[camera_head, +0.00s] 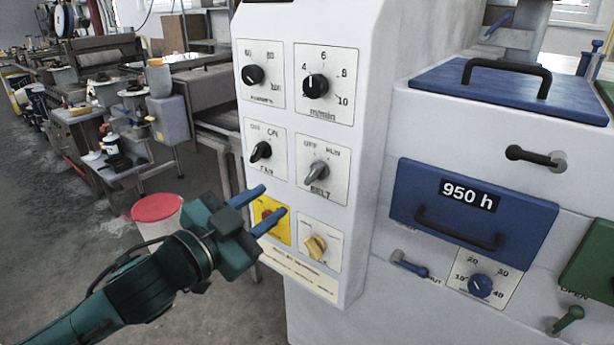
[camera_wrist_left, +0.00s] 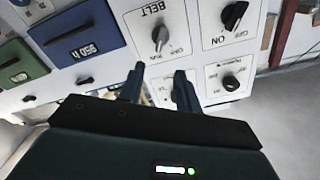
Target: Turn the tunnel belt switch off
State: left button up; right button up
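The tunnel belt switch (camera_head: 317,173) is a grey rotary knob on a white plate marked OFF, RUN and BELT, on the white control panel. Its handle is slanted, with its upper end toward the RUN side. It also shows in the left wrist view (camera_wrist_left: 159,37), upside down and beyond the fingers. My left gripper (camera_head: 273,200) is open and empty, its two blue fingers apart. In the head view its tips are below and left of the switch, over the yellow plate. I see no contact with the switch. My right gripper is not in view.
Close by are the black fan knob (camera_head: 260,151), the m/min dial (camera_head: 315,86), a yellow plate with a red button (camera_head: 267,214) and a yellowish knob (camera_head: 315,247). The blue 950 h drawer (camera_head: 472,205) is at right. A red-topped bin (camera_head: 157,208) stands behind my left arm.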

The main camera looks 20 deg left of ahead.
aim_at(312, 174)
pick_arm(q)
jog(key=p+x, duration=0.2)
jog(key=x, duration=1)
jog(key=shift+d, duration=0.1)
jog(key=shift+f, duration=0.1)
grip_shut()
